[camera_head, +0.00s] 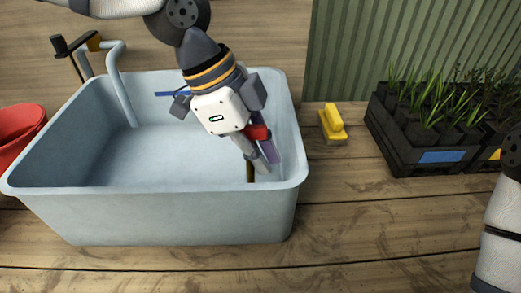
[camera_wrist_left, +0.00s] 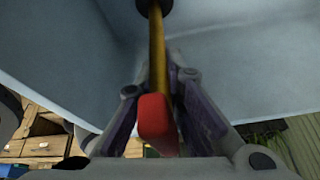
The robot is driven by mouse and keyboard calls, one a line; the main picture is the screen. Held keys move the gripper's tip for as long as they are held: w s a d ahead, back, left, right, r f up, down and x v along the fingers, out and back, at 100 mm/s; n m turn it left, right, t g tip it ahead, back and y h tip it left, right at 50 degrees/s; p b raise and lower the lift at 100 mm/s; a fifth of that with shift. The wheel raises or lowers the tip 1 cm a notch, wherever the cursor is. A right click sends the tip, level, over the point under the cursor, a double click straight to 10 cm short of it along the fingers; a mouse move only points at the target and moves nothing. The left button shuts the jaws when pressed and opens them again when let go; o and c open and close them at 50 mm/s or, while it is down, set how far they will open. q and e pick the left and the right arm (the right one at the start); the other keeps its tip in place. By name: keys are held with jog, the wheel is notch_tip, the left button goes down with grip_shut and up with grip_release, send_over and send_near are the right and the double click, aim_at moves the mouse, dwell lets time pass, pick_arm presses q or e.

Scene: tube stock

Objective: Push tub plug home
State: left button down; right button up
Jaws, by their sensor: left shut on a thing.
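The pale blue-grey tub (camera_head: 170,218) stands on the wooden bench in the head view. My left gripper (camera_head: 261,165) points down inside its right end and is shut on the tub plug's stem. The plug has a red handle (camera_head: 258,132) and a thin brass rod (camera_head: 250,172). In the left wrist view the red handle (camera_wrist_left: 157,125) lies between the fingers. The brass rod (camera_wrist_left: 157,55) runs from there to a dark plug end (camera_wrist_left: 153,7) at the top edge. The drain is not visible, so I cannot tell how the plug sits. My right gripper is out of view.
A curved pipe tap (camera_head: 118,85) rises at the tub's back left, with a red bucket (camera_head: 20,133) farther left. A yellow-handled brush (camera_head: 333,122) lies right of the tub. Black plant trays (camera_head: 415,160) stand beyond it. The bench front right is clear.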

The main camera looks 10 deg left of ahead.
pick_arm(q)
jog(key=shift+f, duration=0.4)
dwell(0.6)
dwell(0.3)
jog(key=c, duration=1.6)
grip_release()
jog(key=v, duration=1.2)
